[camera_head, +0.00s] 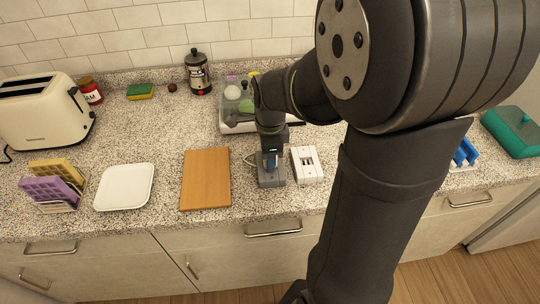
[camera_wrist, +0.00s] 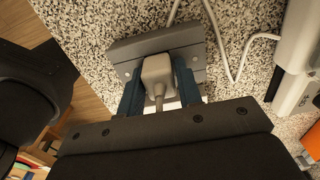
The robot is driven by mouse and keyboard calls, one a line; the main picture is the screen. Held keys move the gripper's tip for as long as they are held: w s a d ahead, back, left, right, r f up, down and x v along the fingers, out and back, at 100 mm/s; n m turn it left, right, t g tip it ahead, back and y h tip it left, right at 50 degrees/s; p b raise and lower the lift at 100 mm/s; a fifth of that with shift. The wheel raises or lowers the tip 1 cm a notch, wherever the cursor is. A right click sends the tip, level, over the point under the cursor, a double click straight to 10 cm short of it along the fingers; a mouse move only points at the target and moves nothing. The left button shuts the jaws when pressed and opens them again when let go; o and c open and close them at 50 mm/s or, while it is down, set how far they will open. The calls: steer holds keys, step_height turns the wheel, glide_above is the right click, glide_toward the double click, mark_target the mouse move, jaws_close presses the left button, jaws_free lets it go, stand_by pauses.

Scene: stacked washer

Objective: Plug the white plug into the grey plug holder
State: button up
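The grey plug holder (camera_head: 272,183) stands on the counter just left of a white socket block. My gripper (camera_head: 270,160) points down right over the holder. In the wrist view, the white plug (camera_wrist: 157,70) sits between the two blue fingers of my gripper (camera_wrist: 160,85), which press close on its sides. The grey holder (camera_wrist: 190,52) is directly behind the plug there. The plug's front face is hidden, so I cannot tell how deep it sits in the holder. Its cord runs toward the camera. In the head view the plug is hidden.
The white socket block (camera_head: 307,165) is close on the right. A wooden board (camera_head: 206,178) lies to the left, with a white tray (camera_head: 125,187) beyond it. A dish rack (camera_head: 222,122) stands behind. A white cable (camera_wrist: 222,40) loops over the counter beside the holder.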

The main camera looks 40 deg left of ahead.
steer(key=o, duration=0.3)
steer(key=shift+r, duration=0.1)
step_height(320, 180, up, 17)
steer(key=shift+r, duration=0.1)
stand_by(0.4)
step_height(320, 180, down, 17)
steer(key=shift+f, duration=0.2)
stand_by(0.5)
steer(key=shift+r, duration=0.1)
